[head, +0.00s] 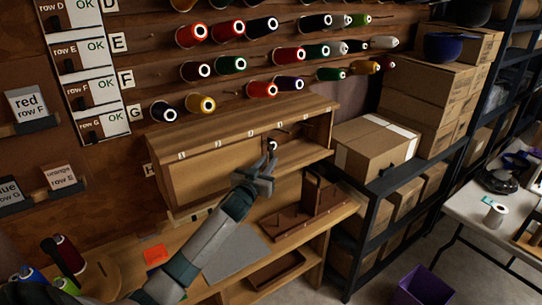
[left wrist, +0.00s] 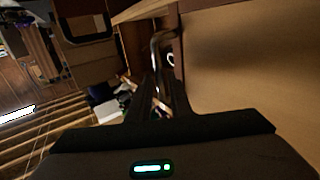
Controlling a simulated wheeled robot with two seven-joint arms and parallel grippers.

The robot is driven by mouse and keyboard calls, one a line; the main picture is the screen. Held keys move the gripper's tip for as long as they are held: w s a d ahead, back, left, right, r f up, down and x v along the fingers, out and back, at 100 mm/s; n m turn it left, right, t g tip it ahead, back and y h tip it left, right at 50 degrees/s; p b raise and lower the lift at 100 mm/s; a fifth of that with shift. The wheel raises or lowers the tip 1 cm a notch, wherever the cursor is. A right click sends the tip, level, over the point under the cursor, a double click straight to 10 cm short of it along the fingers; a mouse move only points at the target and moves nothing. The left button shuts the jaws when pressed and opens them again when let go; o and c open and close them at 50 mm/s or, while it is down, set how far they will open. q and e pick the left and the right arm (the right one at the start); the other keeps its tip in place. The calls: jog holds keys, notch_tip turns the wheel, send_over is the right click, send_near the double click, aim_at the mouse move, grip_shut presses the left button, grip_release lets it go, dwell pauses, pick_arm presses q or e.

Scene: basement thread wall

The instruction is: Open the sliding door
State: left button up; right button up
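The wooden wall cabinet (head: 318,112) has a plain light-brown sliding door (head: 205,180) across its left part. The right part of the cabinet is open, and a small spool (head: 272,145) shows inside. My left gripper (head: 265,165) is in front of the opening, just right of the door's edge. In the left wrist view, the tan panel (left wrist: 250,60) fills the right side. The fingers (left wrist: 160,85) point past its edge with a narrow gap between them. A curved metallic piece lies near their tips; I cannot tell whether they touch it. My right gripper is not in view.
Thread spools (head: 230,64) fill the wall above the cabinet. A workbench (head: 150,280) with a brown wooden holder (head: 300,215) lies below. Cardboard boxes (head: 372,148) on a dark metal rack stand close at the right. A purple bin (head: 425,287) is on the floor.

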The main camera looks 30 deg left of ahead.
aim_at(271, 158)
pick_arm(q)
jog(key=shift+w+a, duration=0.15)
jog(key=shift+w, duration=0.6)
jog(key=shift+w+a, duration=0.15)
jog(key=shift+w, duration=0.6)
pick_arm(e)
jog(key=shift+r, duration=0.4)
pick_arm(q)
grip_shut()
jog(key=shift+w, duration=0.1)
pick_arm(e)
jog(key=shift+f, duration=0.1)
